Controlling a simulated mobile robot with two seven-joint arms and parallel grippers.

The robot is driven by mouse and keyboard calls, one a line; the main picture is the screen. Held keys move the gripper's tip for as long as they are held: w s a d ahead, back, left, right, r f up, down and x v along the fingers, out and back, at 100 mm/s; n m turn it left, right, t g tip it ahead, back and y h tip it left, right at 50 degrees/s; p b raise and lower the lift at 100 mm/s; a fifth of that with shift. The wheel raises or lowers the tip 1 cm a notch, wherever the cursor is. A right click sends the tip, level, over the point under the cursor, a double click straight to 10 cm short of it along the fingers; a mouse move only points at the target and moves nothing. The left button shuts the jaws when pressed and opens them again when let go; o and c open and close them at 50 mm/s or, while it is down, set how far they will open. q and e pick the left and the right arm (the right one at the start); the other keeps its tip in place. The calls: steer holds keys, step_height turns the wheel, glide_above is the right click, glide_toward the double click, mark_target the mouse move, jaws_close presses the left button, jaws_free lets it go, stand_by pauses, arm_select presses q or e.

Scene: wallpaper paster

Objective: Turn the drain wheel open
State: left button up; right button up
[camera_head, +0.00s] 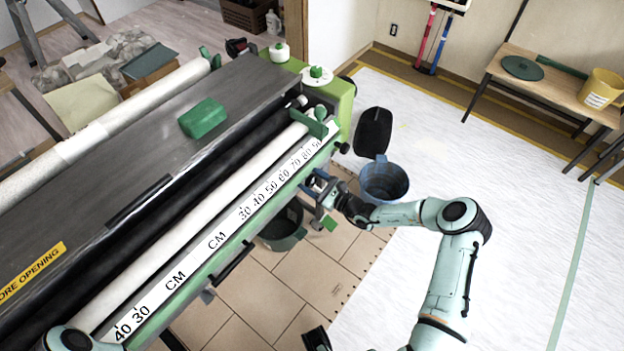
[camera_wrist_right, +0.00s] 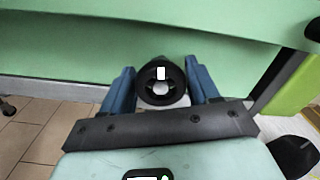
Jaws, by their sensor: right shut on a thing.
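The drain wheel (camera_wrist_right: 161,97) is a small black round knob with a white mark near its top, set against the green side panel of the pasting machine in the right wrist view. My right gripper (camera_wrist_right: 160,78) has its two blue fingers on either side of the wheel and is shut on it. In the head view, my right gripper (camera_head: 319,187) is at the machine's front edge, near its right end. There the gripper mostly hides the wheel. My left gripper does not show; only part of my left arm shows at the bottom left.
The long pasting machine (camera_head: 150,140) fills the left side. A dark green bucket (camera_head: 283,240) stands below its front edge, and a blue bucket (camera_head: 384,184) stands right of my right gripper. A wooden bench (camera_head: 548,85) stands at the far right. The white floor sheet is mostly clear.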

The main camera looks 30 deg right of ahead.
steer(key=n+p, duration=0.1)
steer(key=n, duration=0.3)
steer(key=shift+a, duration=0.1)
steer(key=n, duration=0.3)
steer(key=shift+p, duration=0.4)
steer(key=n, duration=0.2)
steer(key=shift+f+n, duration=0.15)
steer(key=shift+n, duration=0.25)
steer(key=n+b, duration=0.1)
steer(key=n, duration=0.1)
steer(key=shift+n, duration=0.3)
steer(key=n+b, duration=0.1)
steer(key=n, duration=0.1)
steer(key=shift+s+f+n, duration=0.1)
steer(key=shift+f+n, duration=0.05)
steer(key=shift+n, duration=0.25)
steer(key=n+b, duration=0.3)
steer(key=n, duration=0.2)
steer(key=shift+n, duration=0.4)
steer(key=o, duration=1)
